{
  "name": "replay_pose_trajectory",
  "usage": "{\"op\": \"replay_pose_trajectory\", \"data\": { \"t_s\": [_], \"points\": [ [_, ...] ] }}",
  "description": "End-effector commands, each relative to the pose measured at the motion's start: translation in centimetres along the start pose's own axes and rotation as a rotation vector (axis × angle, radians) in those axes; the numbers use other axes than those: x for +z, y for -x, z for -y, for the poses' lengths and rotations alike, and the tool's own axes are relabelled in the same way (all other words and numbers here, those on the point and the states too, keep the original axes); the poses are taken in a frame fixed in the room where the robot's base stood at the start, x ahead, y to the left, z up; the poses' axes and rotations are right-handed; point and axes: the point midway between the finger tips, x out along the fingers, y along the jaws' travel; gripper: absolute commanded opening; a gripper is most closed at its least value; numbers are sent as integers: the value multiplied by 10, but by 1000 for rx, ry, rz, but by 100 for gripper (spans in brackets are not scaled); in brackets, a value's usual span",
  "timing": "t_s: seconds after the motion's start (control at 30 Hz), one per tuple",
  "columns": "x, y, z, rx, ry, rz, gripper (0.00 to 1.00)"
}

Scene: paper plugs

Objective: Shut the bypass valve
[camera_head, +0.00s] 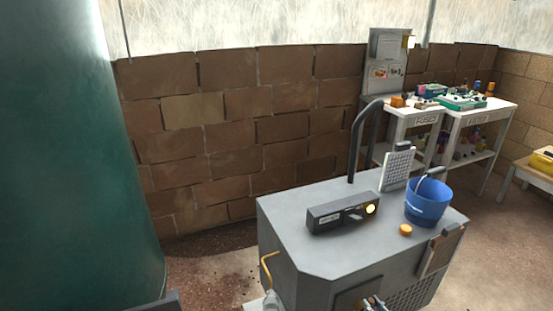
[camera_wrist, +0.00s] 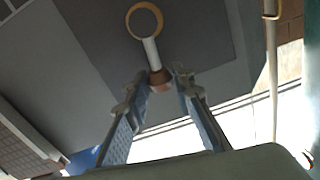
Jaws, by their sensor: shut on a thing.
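In the wrist view a tan ring (camera_wrist: 144,20) with a pale stem (camera_wrist: 152,54) shows in front of a dark grey panel. The stem ends in a brown collar (camera_wrist: 159,76) between the fingertips. My gripper (camera_wrist: 166,78) is shut on this ringed piece at its collar end; I cannot tell for certain whether it is the bypass valve's handle. In the head view my gripper (camera_head: 373,303) shows only in part at the bottom edge, by the cabinet's front panel (camera_head: 350,296). The held piece cannot be made out there.
The grey cabinet (camera_head: 300,226) carries a dark box with a yellow light (camera_head: 340,213), a blue bucket (camera_head: 427,203) and an orange cap (camera_head: 405,230). A yellow bent pipe (camera_head: 267,265) stands at its left side. Shelves labelled FUSES (camera_head: 425,120) stand behind; a green tank (camera_head: 70,150) is left.

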Motion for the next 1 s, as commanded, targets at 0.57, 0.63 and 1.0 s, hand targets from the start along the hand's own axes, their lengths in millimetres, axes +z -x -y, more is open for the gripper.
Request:
{"op": "replay_pose_trajectory", "data": {
  "t_s": [0.57,0.63,1.0],
  "points": [
    [5,3,8,12,107,3,9],
    [4,3,8,11,128,5,9],
    [3,3,9,10,143,11,32]
  ]
}}
